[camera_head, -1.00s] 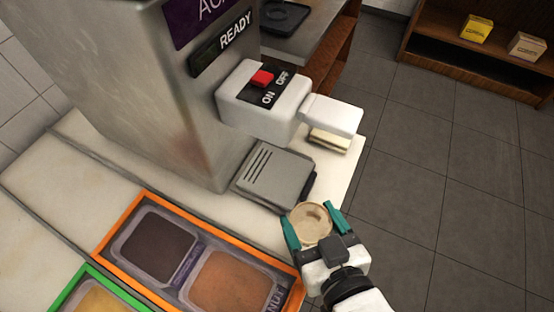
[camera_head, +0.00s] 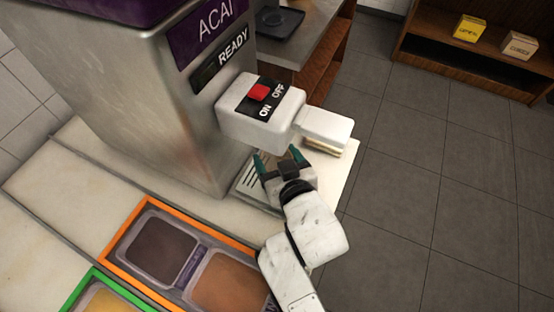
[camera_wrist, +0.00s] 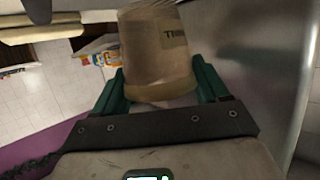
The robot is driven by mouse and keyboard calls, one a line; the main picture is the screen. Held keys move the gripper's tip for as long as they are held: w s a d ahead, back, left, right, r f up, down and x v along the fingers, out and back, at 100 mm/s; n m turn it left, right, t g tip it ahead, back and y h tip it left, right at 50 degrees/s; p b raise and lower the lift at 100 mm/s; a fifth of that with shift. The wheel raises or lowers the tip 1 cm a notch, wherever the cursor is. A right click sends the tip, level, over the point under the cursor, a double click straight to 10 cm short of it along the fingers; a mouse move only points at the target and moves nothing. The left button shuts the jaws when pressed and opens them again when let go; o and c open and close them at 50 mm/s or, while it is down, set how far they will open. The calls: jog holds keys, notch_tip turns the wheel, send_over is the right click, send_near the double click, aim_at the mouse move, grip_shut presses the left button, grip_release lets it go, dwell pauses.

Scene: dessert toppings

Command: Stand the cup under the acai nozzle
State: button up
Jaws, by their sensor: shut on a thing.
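My gripper (camera_head: 280,160) is shut on a beige paper cup (camera_wrist: 158,55), which sits between its teal fingers in the wrist view. Printed letters show on the cup's side. In the head view the gripper is over the machine's drip tray (camera_head: 247,184), below the white dispensing head (camera_head: 245,125). The cup is hidden there by my gripper and the head. The acai machine (camera_head: 170,100) has a purple ACAI sign and a READY sign. The nozzle opening is not visible, so I cannot tell whether the cup is straight below it or touching the tray.
A red switch (camera_head: 259,92) marked ON and OFF is on the dispensing head. An orange-framed topping holder (camera_head: 124,232) with brown toppings is at front left on the pale counter (camera_head: 60,190). A wooden shelf (camera_head: 440,62) with boxes stands at back right. The floor is clear.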

jog(key=shift+f, duration=0.8)
jog(key=shift+f, duration=0.15)
jog(key=o, duration=1.1)
jog(key=shift+s+r, duration=0.15)
jog(key=shift+r, duration=0.1)
jog(key=v, duration=1.1)
jog(key=shift+s+d+r+b, duration=0.1)
jog(key=shift+s+d+b, duration=0.15)
jog(key=shift+s+b, duration=0.1)
